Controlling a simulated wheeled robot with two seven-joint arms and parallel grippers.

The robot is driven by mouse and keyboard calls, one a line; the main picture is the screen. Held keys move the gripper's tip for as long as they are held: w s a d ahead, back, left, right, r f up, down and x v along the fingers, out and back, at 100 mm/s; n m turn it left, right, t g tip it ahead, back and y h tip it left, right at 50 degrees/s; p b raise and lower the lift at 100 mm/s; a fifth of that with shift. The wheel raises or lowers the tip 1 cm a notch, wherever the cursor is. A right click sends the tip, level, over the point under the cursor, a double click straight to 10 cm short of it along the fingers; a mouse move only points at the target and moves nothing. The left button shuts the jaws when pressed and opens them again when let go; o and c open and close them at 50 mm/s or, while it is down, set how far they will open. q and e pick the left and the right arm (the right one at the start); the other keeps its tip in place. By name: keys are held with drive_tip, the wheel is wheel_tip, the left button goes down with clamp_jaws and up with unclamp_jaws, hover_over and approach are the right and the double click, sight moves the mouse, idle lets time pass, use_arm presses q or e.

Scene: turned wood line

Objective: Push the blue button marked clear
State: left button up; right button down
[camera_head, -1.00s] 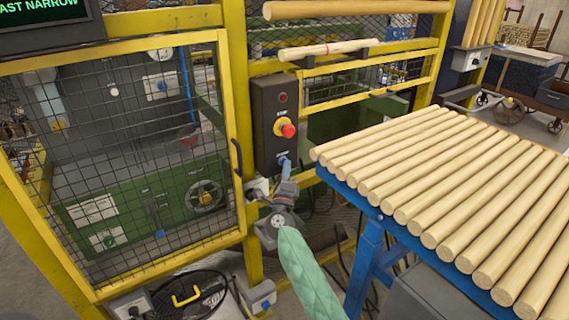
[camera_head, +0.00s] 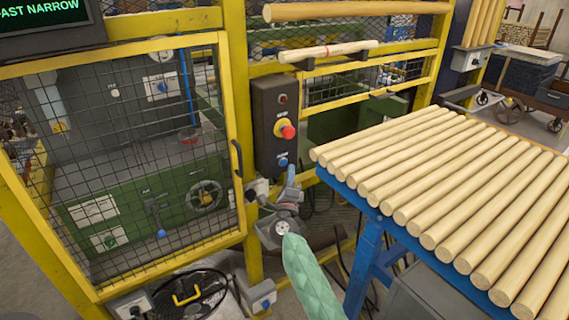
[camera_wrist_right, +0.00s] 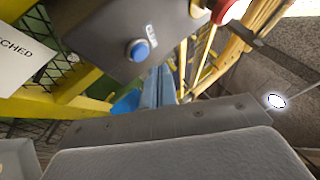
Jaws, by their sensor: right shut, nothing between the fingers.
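The blue button (camera_head: 283,162) sits low on a dark control box on the yellow frame post. In the right wrist view the blue button (camera_wrist_right: 138,50) shows plainly, with a label beside it that seems to read CLEAR. My right gripper (camera_head: 291,174) is shut and empty, just below and slightly right of the button in the head view. In the right wrist view its bluish fingers (camera_wrist_right: 159,90) are together, to the right of and below the button, apart from it in the picture. My left gripper is not in view.
A red mushroom button (camera_head: 288,131) on a yellow base sits above the blue one on the control box (camera_head: 264,110). A mesh door (camera_head: 130,150) is to the left. A blue-framed table (camera_head: 345,190) with several wooden rods is close on the right.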

drive_tip(key=s+d, duration=0.1)
drive_tip(key=s+d+p, duration=0.1)
drive_tip(key=s, duration=0.1)
drive_tip(key=shift+s+d, duration=0.2)
drive_tip(key=shift+d, duration=0.05)
idle(0.6)
